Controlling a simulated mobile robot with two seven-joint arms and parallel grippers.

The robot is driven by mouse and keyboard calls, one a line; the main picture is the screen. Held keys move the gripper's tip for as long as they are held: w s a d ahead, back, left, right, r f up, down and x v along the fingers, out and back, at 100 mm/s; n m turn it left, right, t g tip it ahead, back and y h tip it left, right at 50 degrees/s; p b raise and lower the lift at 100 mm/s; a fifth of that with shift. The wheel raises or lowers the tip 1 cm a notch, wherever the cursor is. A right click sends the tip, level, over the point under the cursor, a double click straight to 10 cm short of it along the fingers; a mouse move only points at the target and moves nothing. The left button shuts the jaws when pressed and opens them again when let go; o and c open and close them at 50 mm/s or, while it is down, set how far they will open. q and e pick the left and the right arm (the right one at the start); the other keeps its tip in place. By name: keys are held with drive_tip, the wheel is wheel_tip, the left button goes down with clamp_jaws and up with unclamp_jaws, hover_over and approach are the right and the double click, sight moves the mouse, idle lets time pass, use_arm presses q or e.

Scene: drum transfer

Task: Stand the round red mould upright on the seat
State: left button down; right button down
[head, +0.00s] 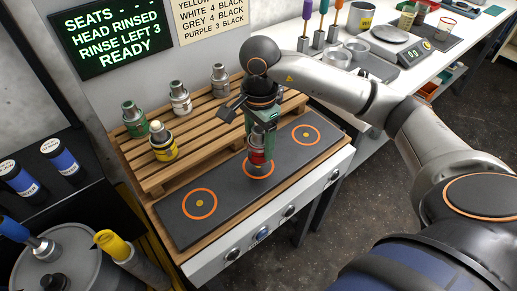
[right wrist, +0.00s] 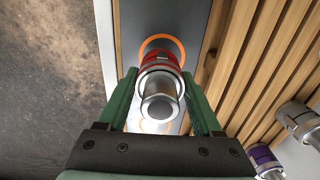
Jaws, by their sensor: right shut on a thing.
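The round red mould (head: 257,157) has a red band and a silver metal body. It looks roughly upright over the middle orange-ringed seat (head: 247,172) of the dark strip. My right gripper (head: 261,140) points down and is shut on it. In the right wrist view the red mould (right wrist: 160,83) sits between the green fingers of the gripper (right wrist: 160,100). One orange ring shows beyond it and part of another below it. Whether its base touches the seat I cannot tell. My left gripper is not in view.
A purple one (right wrist: 265,160) shows in the right wrist view. The left seat (head: 200,203) and right seat (head: 306,133) are empty.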

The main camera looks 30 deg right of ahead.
sight(258, 128)
drive_tip(key=shift+w+f+p, duration=0.2)
drive_tip(key=shift+f+p, duration=0.1)
drive_tip(key=shift+f, duration=1.4)
drive_tip(key=shift+f, duration=0.1)
drive_tip(key=shift+f, duration=0.15)
drive_tip(key=shift+c, duration=0.2)
unclamp_jaws()
wheel_tip(258, 128, up, 12)
drive_tip(key=shift+r, duration=0.25)
